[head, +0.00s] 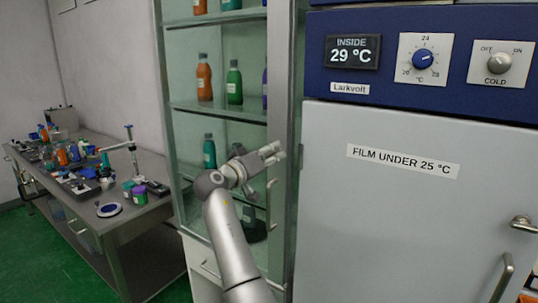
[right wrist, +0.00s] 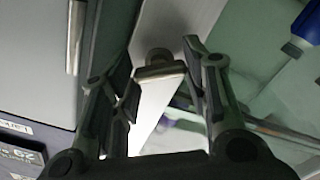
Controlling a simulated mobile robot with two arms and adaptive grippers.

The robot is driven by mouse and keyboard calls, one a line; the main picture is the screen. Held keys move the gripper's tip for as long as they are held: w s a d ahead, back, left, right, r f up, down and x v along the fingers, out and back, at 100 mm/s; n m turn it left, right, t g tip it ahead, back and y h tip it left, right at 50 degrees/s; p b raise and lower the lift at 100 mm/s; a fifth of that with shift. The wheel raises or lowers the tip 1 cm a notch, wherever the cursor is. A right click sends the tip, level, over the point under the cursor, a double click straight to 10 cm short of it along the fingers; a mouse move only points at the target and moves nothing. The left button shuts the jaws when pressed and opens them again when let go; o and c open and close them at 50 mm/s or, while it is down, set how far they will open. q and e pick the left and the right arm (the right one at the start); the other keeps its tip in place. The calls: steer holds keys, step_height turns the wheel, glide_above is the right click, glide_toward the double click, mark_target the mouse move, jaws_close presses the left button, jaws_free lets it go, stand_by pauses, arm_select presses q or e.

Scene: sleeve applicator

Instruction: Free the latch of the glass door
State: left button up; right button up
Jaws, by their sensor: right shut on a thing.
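The glass door (head: 232,55) stands in front of the bottle shelves, with a pale frame down its right side. The latch (right wrist: 160,71) shows in the right wrist view as a short metal lever on a round pivot, on the pale frame. My right gripper (head: 277,152) is at that frame in the head view, hiding the latch there. In the right wrist view my right gripper (right wrist: 161,80) has one finger on each side of the lever and is shut on it. A slim pull handle (head: 270,190) sits just below the gripper. My left gripper is out of view.
A grey cold cabinet (head: 400,220) with a blue control panel (head: 450,50) stands close on the right; its display reads 29 °C. Bottles (head: 204,78) stand on the shelves behind the glass. A cluttered bench (head: 125,218) is at the left, with green floor in front.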

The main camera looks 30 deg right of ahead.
steer(key=n+p, duration=0.1)
steer(key=n, duration=0.1)
steer(key=n+p, duration=0.1)
steer(key=n, duration=0.2)
steer(key=shift+r+n+p, duration=0.2)
steer(key=shift+n+p, duration=0.1)
steer(key=shift+p, duration=0.05)
steer(key=n+p, duration=0.2)
steer(key=n, duration=0.1)
steer(key=shift+f+n+p, duration=0.15)
steer(key=shift+n+p, duration=0.6)
steer(key=shift+n, duration=0.45)
steer(key=o, duration=1)
steer(key=shift+w+f, duration=0.1)
steer(key=v, duration=1.2)
